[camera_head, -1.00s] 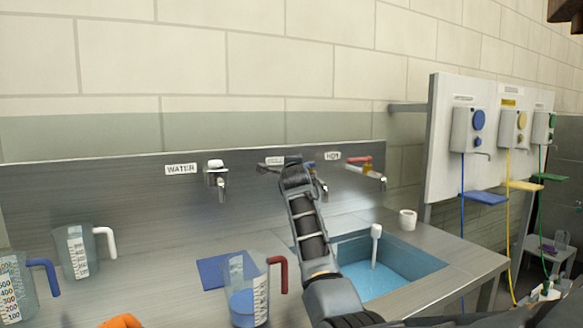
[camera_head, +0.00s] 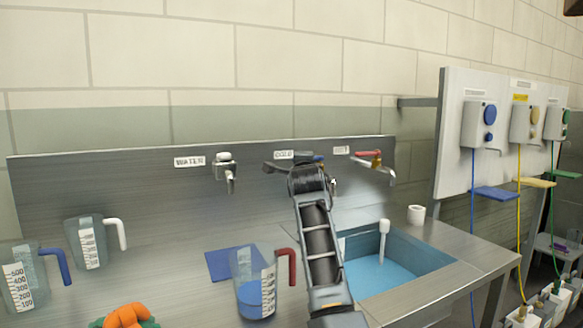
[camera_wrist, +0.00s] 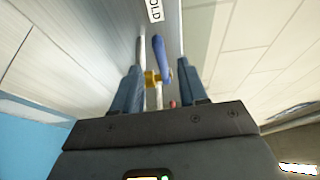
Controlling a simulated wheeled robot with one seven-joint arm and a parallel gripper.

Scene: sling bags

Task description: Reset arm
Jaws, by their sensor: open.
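My gripper (camera_wrist: 160,85) is open in the wrist view. Its two dark blue-grey fingers stand apart, one on each side of the blue-handled cold tap (camera_wrist: 161,58), which has a brass body and shows between them. I cannot tell how close the fingers are to the tap or whether they touch it. In the head view my arm reaches up in front of the sink to the tap under the COLD label (camera_head: 284,155). My arm and gripper hide most of that tap, and the fingertips are not clear there.
The blue sink basin (camera_head: 400,262) lies right of my arm. A red-handled hot tap (camera_head: 375,165) and a WATER tap (camera_head: 226,172) flank it. A red-handled jug (camera_head: 254,285) holds blue liquid. White-handled (camera_head: 90,243) and blue-handled (camera_head: 22,280) jugs stand left. A white cup (camera_head: 416,214) stands behind the sink.

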